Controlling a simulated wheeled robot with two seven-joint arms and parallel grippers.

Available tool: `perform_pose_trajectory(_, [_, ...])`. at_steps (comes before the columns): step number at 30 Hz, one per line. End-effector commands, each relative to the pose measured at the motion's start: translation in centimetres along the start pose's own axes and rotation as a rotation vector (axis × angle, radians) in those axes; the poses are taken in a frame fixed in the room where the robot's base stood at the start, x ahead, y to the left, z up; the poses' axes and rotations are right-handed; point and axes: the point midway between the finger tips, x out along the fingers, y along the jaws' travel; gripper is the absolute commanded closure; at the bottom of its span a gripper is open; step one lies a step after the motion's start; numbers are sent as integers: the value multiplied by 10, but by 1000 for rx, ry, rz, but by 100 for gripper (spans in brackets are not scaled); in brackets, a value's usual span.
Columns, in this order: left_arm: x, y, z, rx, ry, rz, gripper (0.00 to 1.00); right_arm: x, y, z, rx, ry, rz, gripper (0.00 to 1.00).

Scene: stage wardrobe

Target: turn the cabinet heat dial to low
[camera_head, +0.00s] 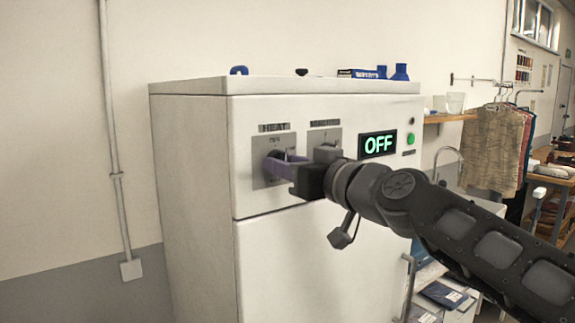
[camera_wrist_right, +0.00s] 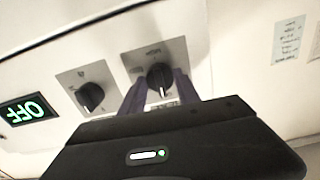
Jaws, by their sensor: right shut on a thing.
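The white cabinet (camera_head: 190,190) stands ahead with a control panel across its upper front. The heat dial (camera_wrist_right: 160,76) is a black knob on a grey plate; in the head view its plate (camera_head: 262,148) shows under the label HEAT, with the knob mostly hidden by my gripper. My right gripper (camera_head: 275,164) is shut on the heat dial, its purple fingers on either side of the knob. In the wrist view a white pointer mark shows on the knob; the plate's setting words are too blurred to read. My left gripper is not in view.
A second black dial (camera_wrist_right: 91,96) sits beside the heat dial. A display (camera_head: 378,144) reads OFF, with a green button (camera_head: 411,139) to its right. Small blue items (camera_head: 399,73) stand on the cabinet top. Hanging clothes (camera_head: 495,150) are at the right.

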Motion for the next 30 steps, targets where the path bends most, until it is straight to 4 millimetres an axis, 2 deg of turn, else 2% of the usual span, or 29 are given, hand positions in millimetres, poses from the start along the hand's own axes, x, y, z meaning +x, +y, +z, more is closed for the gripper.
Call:
perform_pose_trajectory(11, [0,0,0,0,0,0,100,0,1,0,212,0,2,100])
perform_pose_trajectory(30, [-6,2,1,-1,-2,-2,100,0,1,-1,794,1,0,100])
